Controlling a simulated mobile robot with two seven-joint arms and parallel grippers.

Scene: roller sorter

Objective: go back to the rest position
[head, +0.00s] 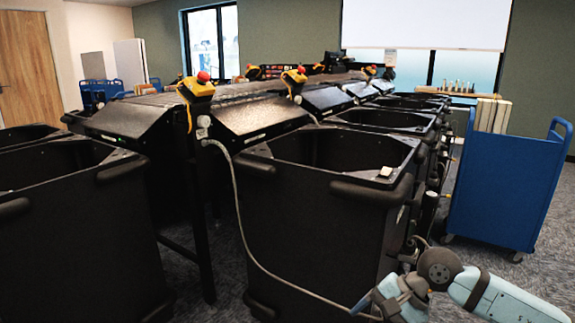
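My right gripper (362,304) shows at the bottom, right of the middle, on a light blue and grey arm that comes in from the lower right. It is in front of the lower part of a black bin (310,225). Its fingers are small and seen at an angle, so I cannot tell if they are open or shut. A grey cable (252,250) hangs down the bin's front and runs up to the gripper in the picture; I cannot tell if they touch. My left gripper is not in view.
Black bins (70,235) line the sorter, with sloped chutes (250,118) and yellow boxes with red buttons (197,88) above. A blue cart (503,185) stands at the right. Some carpet (480,262) is clear between the bins and the cart.

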